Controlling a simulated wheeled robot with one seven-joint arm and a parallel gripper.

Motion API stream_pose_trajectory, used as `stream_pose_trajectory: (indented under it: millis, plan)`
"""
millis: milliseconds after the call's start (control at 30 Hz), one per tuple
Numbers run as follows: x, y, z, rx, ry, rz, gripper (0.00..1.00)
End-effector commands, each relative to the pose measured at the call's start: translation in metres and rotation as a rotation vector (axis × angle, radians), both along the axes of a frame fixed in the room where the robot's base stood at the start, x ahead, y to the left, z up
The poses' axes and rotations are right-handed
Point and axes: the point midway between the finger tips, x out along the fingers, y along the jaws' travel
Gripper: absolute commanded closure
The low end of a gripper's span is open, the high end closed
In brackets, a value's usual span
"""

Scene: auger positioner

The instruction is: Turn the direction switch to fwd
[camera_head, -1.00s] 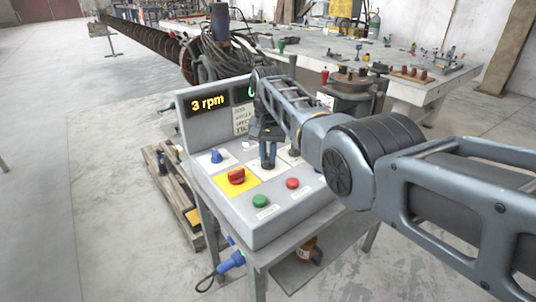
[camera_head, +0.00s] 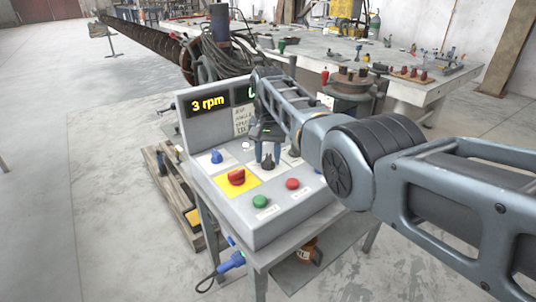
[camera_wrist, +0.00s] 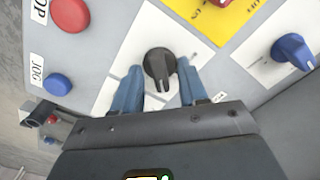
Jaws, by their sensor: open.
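A black pointer knob (camera_wrist: 158,65) sits on a white plate of the sloped control panel. It looks like the direction switch, but I cannot read its marks. In the wrist view its pointer is toward my gripper, down and slightly right. My gripper (camera_wrist: 158,88) is open, with one blue finger on each side of the knob; I cannot tell whether they touch it. In the head view my gripper (camera_head: 267,154) is over the panel, with the dark knob (camera_head: 267,165) showing between its fingers.
On the panel (camera_head: 235,205) are a blue knob (camera_head: 216,156), a red switch on yellow (camera_head: 236,177), a green button (camera_head: 260,201) and a red button (camera_head: 292,184). An upright display (camera_head: 208,104) reads 3 rpm behind. A long auger (camera_head: 150,38) lies beyond.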

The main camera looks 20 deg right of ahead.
Motion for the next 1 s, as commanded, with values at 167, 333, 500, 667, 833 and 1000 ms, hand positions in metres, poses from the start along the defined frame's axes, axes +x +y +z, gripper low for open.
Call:
stream_pose_trajectory:
  millis: [167, 333, 500, 667, 833, 1000]
  plan:
    - [0.001, 0.0, 0.017, 0.001, -0.003, 0.0, 0.57]
    - [0.001, 0.0, 0.045, 0.0, -0.004, 0.0, 0.57]
    - [0.001, 0.0, 0.067, 0.0, -0.002, 0.0, 0.57]
    - [0.0, 0.0, 0.077, 0.0, -0.001, 0.0, 0.57]
    - [0.0, 0.0, 0.078, 0.0, 0.0, 0.0, 0.57]
    - [0.0, 0.0, 0.078, 0.0, -0.001, 0.0, 0.57]
